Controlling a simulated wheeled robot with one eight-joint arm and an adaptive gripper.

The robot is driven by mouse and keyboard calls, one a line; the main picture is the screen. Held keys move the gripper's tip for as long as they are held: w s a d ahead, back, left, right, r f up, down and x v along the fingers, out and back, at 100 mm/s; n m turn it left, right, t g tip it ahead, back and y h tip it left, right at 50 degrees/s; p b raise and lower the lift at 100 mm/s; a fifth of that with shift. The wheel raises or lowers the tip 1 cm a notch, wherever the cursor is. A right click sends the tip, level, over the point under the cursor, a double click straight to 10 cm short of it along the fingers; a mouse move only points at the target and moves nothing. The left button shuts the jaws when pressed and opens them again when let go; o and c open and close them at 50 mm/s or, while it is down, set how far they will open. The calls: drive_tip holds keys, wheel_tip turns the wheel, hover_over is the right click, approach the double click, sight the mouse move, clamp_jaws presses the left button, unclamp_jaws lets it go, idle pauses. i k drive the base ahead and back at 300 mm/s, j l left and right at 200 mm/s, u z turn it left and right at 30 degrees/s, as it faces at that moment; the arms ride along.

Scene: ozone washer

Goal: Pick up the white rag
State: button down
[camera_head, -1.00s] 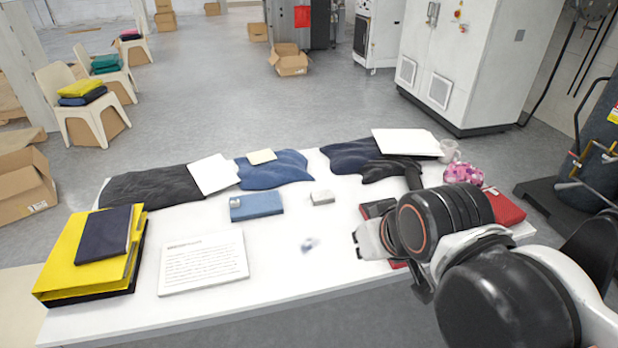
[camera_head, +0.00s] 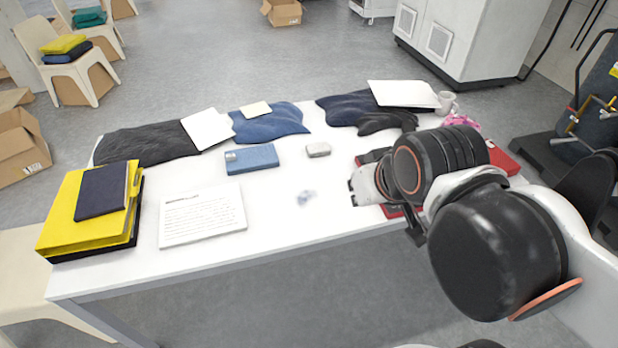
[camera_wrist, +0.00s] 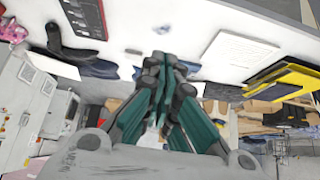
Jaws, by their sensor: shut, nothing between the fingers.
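No thing in view is clearly a rag. White flat pieces lie at the table's back: one on the left (camera_head: 207,129) beside black cloth, and a larger one on the right (camera_head: 403,94) over dark cloth. A small blurred whitish-blue spot (camera_head: 306,198) is on the bare tabletop; I cannot tell what it is. My gripper (camera_head: 354,192) is shut and empty, right of that spot and in front of the right-hand white piece. The wrist view shows its fingers (camera_wrist: 165,68) close together. My arm hides part of the table's right side.
The white table (camera_head: 270,225) holds a yellow folder stack (camera_head: 65,220), a printed sheet (camera_head: 202,215), a blue box (camera_head: 252,159), a small grey block (camera_head: 318,150), blue cloth (camera_head: 270,122), a black glove (camera_head: 388,122), a mug (camera_head: 447,103) and a red item (camera_head: 500,156). The front middle is clear.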

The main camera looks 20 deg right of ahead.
sight(322, 149)
drive_tip(key=i+l+u, duration=0.45)
drive_tip(key=l, duration=0.2)
drive_tip(key=i+l+u, duration=0.1)
drive_tip(key=l+u, duration=0.15)
drive_tip(key=i+l+u, duration=0.2)
drive_tip(key=l, duration=0.25)
drive_tip(key=l+u, duration=0.25)
drive_tip(key=l, duration=0.15)
